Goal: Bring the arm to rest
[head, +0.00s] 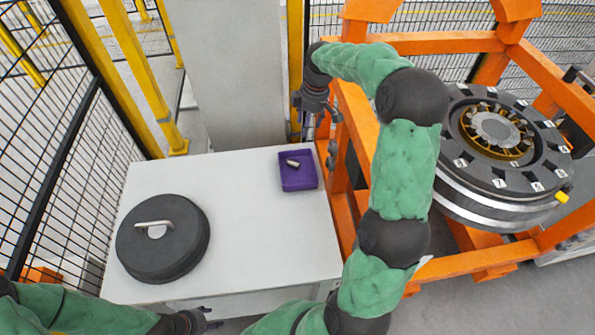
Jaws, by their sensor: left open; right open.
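My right arm, in green sleeves, rises from the bottom of the head view and bends over at the top. Its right gripper (320,122) hangs open near the orange frame, above and beyond the back right corner of the white table. No object shows between its fingers. My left arm lies low along the bottom left. Its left gripper (212,317) is open at the front edge of the table, partly seen, with nothing visible in it.
The white table (240,235) bears a dark round lid with a handle (165,250) and a purple tray (298,183) holding a small metal cylinder (293,163). The orange gantry (440,42) with a numbered wheel (470,195) stands right. Mesh fencing (60,180) closes the left.

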